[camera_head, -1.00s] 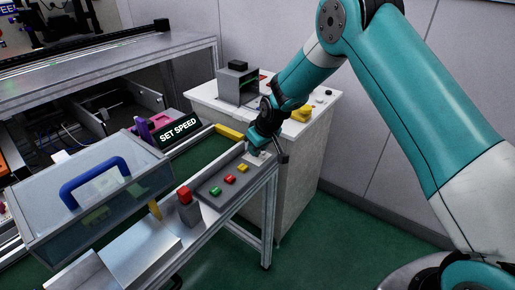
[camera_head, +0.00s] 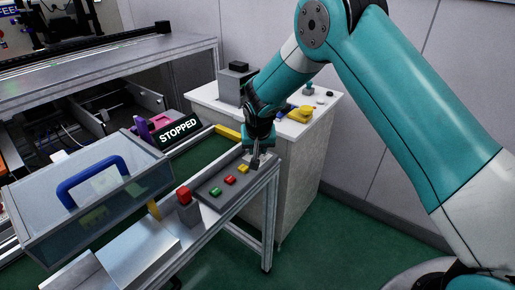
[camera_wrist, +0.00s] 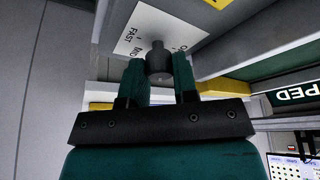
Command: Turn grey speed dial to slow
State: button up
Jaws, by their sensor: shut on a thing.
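The grey dial (camera_wrist: 157,64) sits on a white plate (camera_wrist: 136,32) in the wrist view. The plate reads FAST and MID; the dial and my fingers cover part of it, and a third word is cut off. My gripper (camera_wrist: 160,72) has one dark green finger on each side of the dial and is shut on it. In the head view my gripper (camera_head: 256,162) points down at the far end of the control panel, and the dial is mostly hidden there. A black sign (camera_head: 180,133) behind the panel reads STOPPED.
Green, red and yellow buttons (camera_head: 229,180) line the grey panel beside my gripper. A red block button (camera_head: 184,194) stands nearer. A clear box with a blue handle (camera_head: 93,180) is at the left. A white cabinet (camera_head: 300,165) stands behind, with a yellow object (camera_head: 300,114) on top.

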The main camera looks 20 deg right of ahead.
dwell(0.4)
jog(key=o, duration=0.9)
jog(key=shift+o, duration=0.2)
jog(key=shift+r, duration=0.1)
jog(key=v, duration=1.7)
jog(key=shift+b, duration=0.45)
jog(key=shift+s+a+r, duration=0.1)
